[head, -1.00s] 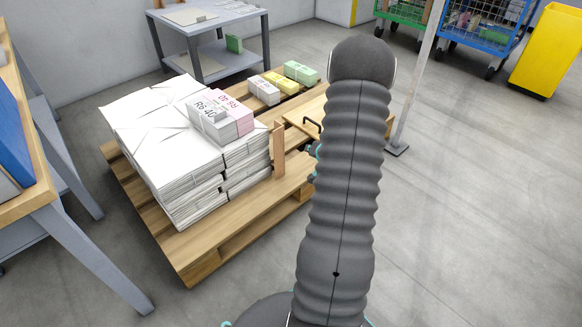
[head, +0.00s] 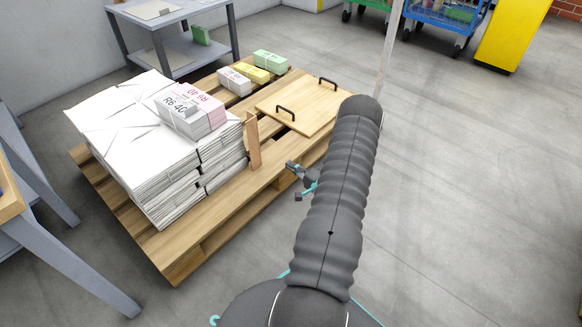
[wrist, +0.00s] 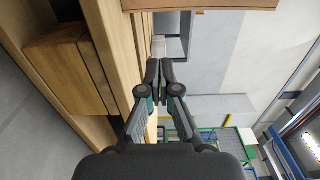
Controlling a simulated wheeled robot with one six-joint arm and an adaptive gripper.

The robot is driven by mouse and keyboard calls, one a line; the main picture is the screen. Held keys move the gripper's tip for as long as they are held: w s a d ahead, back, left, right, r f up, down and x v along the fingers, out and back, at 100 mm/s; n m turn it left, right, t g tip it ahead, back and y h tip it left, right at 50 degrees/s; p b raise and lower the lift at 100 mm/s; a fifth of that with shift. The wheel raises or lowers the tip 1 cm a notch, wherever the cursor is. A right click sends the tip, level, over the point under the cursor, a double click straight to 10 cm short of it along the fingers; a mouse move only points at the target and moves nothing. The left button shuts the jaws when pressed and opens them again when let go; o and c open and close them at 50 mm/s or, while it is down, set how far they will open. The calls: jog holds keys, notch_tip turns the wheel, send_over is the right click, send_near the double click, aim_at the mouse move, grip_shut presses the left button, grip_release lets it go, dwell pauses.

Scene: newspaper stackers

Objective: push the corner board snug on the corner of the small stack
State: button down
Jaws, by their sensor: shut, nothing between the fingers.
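The corner board (head: 253,142) is a brown upright strip at the near right corner of the white paper stack (head: 205,165) on the wooden pallet. It leans slightly, and I cannot tell whether it touches the stack. My gripper (head: 299,180) is to the right of the board, apart from it, low beside the pallet's edge. In the wrist view my gripper (wrist: 160,68) is shut with its fingertips together and empty. A brown edge (wrist: 200,4) across the top of that view looks like the corner board. My arm hides part of the pallet's right side.
Banded bundles (head: 192,112) lie on top of the stack. Smaller bundles (head: 252,72) and a wooden board with two black handles (head: 300,103) lie on the pallet (head: 190,245) behind. A grey table (head: 175,25) stands at the back. Floor at right is clear.

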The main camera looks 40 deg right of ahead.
jog(key=w, duration=0.6)
jog(key=shift+w+a, duration=0.2)
jog(key=shift+w, duration=0.1)
jog(key=shift+w+a+b, duration=0.35)
jog(key=shift+w+a, duration=0.75)
jog(key=shift+w, duration=0.1)
jog(key=shift+w+a, duration=0.35)
jog(key=shift+a, duration=0.05)
